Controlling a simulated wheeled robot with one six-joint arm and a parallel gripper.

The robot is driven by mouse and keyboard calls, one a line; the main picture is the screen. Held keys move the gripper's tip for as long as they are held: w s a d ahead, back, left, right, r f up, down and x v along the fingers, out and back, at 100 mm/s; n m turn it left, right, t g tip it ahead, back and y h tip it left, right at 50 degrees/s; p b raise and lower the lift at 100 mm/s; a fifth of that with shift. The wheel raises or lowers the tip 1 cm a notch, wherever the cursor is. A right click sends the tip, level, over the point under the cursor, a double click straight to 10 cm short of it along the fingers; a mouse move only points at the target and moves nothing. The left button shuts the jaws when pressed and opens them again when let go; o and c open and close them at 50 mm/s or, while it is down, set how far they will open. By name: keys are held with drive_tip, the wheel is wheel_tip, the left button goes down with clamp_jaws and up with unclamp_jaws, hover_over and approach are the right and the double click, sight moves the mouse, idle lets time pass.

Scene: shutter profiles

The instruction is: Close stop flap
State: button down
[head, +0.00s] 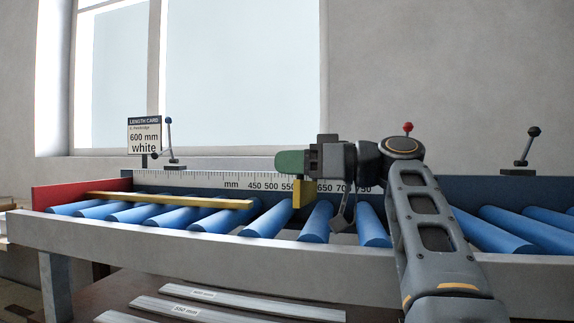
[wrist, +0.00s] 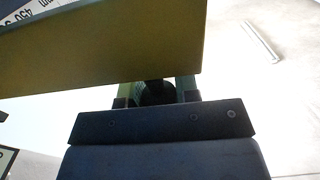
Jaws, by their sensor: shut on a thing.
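A yellow upright plate, which I take for the stop flap (head: 298,193), stands over the blue rollers in front of the millimetre scale, near the 600 region. It fills the upper left of the wrist view (wrist: 100,45) as a broad, tilted olive-yellow face. My gripper (head: 290,162) points left just above this plate, its green end at the plate's top. In the wrist view, the two green fingers of my gripper (wrist: 158,90) sit around a dark round piece (wrist: 158,92) at the plate's lower edge. Whether that piece is the flap's handle is partly hidden.
A yellow profile (head: 170,200) lies across the rollers left of the flap, near a red end stop (head: 80,193). A length card (head: 144,135) reads 600 mm white. Levers (head: 169,140) stand along the back rail. Grey profiles (head: 240,303) lie below. Rollers at right are clear.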

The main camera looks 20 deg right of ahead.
drive_tip(key=c, duration=0.9)
unclamp_jaws()
drive_tip(key=shift+r, duration=0.1)
drive_tip(key=shift+s+a+r+p, duration=0.15)
drive_tip(key=shift+s+r+p, duration=1.8)
drive_tip(key=shift+s+r, duration=1.45)
drive_tip(key=shift+s+a+r+p, duration=0.15)
drive_tip(key=shift+s+r+p, duration=1.75)
drive_tip(key=shift+s+r, duration=1.45)
